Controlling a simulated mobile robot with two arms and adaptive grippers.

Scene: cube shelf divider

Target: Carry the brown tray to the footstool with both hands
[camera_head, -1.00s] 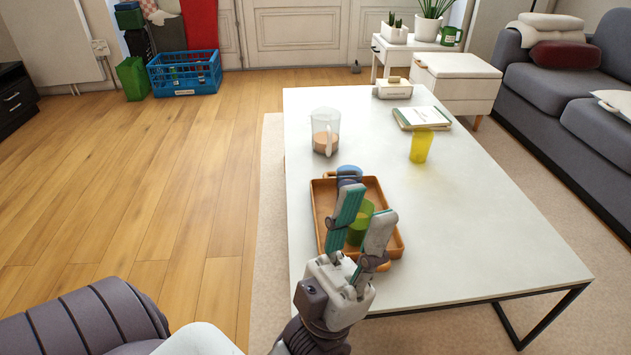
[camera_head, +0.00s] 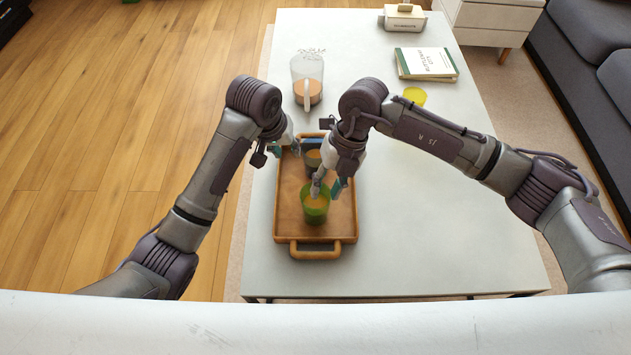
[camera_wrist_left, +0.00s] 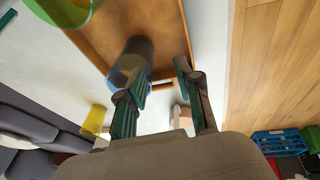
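The brown tray (camera_head: 284,215) lies on the white coffee table (camera_head: 420,200), with a handle at its near end and another at its far end. A green cup (camera_head: 315,212) stands in its near part and a blue cup (camera_head: 312,143) in its far part. My left gripper (camera_head: 297,148) is at the tray's far left edge; in the left wrist view its fingers (camera_wrist_left: 160,82) are apart near the far handle, with nothing seen held. My right gripper (camera_head: 328,187) is above the tray beside the green cup, fingers apart. It partly hides the tray's right side.
A glass pitcher (camera_head: 307,80) stands just beyond the tray. A yellow cup (camera_head: 414,96), a book (camera_head: 427,63) and a small box (camera_head: 403,18) are farther back. A white piece with wooden legs (camera_head: 497,14) stands beyond the table. The right part of the tabletop is clear.

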